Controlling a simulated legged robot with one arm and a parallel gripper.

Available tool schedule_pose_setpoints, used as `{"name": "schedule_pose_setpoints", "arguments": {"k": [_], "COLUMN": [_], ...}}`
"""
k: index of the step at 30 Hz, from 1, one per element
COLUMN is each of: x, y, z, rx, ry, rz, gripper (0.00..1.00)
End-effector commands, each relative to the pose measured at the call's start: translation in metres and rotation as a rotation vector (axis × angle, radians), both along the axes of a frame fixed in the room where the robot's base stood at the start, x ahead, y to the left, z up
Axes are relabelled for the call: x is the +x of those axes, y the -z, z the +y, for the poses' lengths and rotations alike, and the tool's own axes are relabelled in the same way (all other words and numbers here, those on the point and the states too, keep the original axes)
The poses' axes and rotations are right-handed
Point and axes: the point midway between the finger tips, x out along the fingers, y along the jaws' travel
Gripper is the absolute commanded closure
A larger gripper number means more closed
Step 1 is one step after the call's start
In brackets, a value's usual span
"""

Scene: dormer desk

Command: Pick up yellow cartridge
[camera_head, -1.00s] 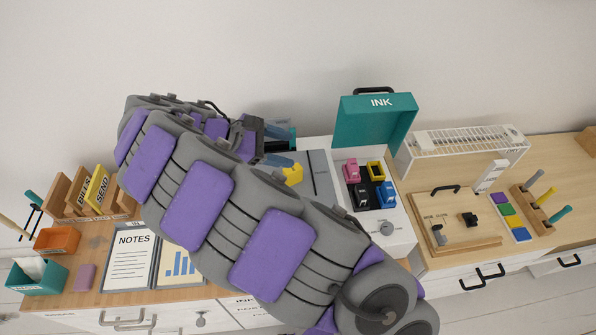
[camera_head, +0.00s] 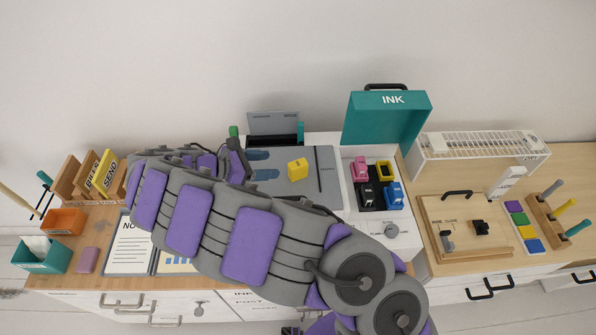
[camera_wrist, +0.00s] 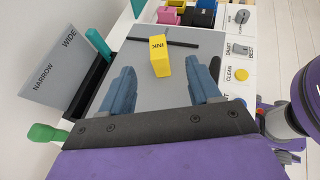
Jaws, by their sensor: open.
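The yellow cartridge (camera_head: 298,169) lies on the grey top of the printer (camera_head: 322,180). In the wrist view the yellow cartridge (camera_wrist: 160,57), marked INK, stands ahead of my fingertips, apart from them and roughly between their lines. My gripper (camera_wrist: 162,80) is open and empty, its two blue fingers spread over the grey surface. In the head view my gripper (camera_head: 262,164) shows its blue fingers to the left of the cartridge. My arm covers the printer's front left part.
The teal INK box (camera_head: 386,118) stands open at right, with pink, black and blue cartridges and a yellow-edged slot. A raised paper guide (camera_wrist: 60,65) and green knob (camera_wrist: 47,133) are at left in the wrist view. A dark bar (camera_wrist: 182,41) lies beyond the cartridge.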

Motion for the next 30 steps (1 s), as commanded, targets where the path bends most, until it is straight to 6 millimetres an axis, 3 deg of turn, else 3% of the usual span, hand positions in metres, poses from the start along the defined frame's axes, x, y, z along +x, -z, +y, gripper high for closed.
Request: {"name": "schedule_pose_setpoints", "arguments": {"k": [6,14,24,30], "x": [0.012,0.017,0.034,0.036], "y": [0.017,0.023,0.046,0.047], "z": [-0.026,-0.037,-0.071,-0.073], "rx": [-0.004,-0.001,0.001,-0.001], "ry": [0.002,-0.002,0.001,-0.002], "rz": [-0.001,-0.001,-0.002,-0.001], "gripper": [0.38,0.38,0.38,0.38]}}
